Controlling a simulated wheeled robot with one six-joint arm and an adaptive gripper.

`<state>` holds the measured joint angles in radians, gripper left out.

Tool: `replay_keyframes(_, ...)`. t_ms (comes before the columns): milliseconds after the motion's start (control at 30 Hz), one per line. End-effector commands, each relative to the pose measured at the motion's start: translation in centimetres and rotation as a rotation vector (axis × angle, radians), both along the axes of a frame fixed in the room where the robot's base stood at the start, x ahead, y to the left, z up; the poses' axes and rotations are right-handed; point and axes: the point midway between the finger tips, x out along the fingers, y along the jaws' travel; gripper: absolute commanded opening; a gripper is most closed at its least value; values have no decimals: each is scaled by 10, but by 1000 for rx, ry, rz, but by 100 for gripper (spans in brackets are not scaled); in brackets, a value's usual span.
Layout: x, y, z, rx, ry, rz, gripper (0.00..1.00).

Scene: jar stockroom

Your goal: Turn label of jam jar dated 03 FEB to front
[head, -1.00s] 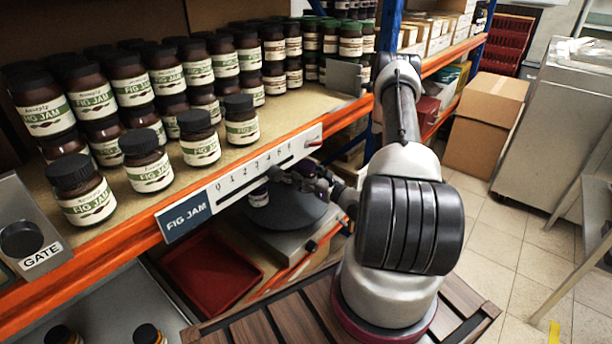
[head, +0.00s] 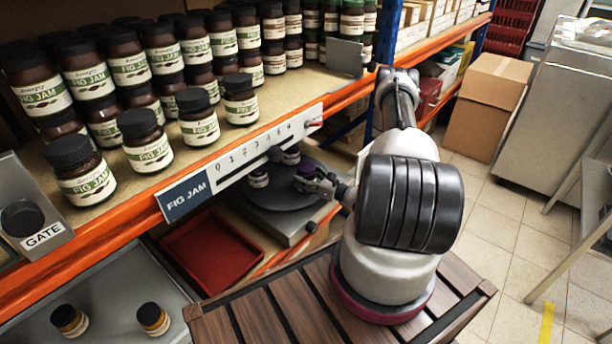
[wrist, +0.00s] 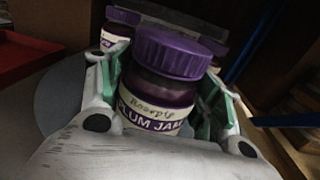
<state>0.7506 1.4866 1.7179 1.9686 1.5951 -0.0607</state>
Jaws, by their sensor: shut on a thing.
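My gripper (wrist: 163,88) is shut on a plum jam jar (wrist: 160,85) with a ribbed purple lid. Its cream and purple label, reading PLUM JAM, faces the wrist camera. No date is readable on it. In the head view my gripper (head: 312,182) is low over the grey round plate (head: 285,202) below the fig jam shelf, largely hiding the held jar. Two other purple-labelled jars (head: 258,178) (head: 291,156) stand on the plate. One jar (wrist: 116,30) shows behind the held jar at left in the wrist view, and part of another purple lid (wrist: 214,46) shows at right.
Fig jam jars (head: 147,142) crowd the shelf above, edged by an orange beam (head: 130,222) and a numbered rail (head: 262,150). A red tray (head: 213,252) lies left of the plate. Two amber jars (head: 69,320) (head: 153,318) stand on the lower left surface.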

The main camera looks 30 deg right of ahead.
Motion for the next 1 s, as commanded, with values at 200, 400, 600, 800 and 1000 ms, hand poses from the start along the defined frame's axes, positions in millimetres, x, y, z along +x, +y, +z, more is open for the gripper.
replay_keyframes(200,0,0,1,1,-2,82,11)
replay_keyframes(400,0,0,0,2,-1,85,11)
replay_keyframes(600,0,0,0,2,-1,85,11)
replay_keyframes(800,0,0,-3,2,-1,84,11)
replay_keyframes(1000,0,0,-5,2,0,84,11)
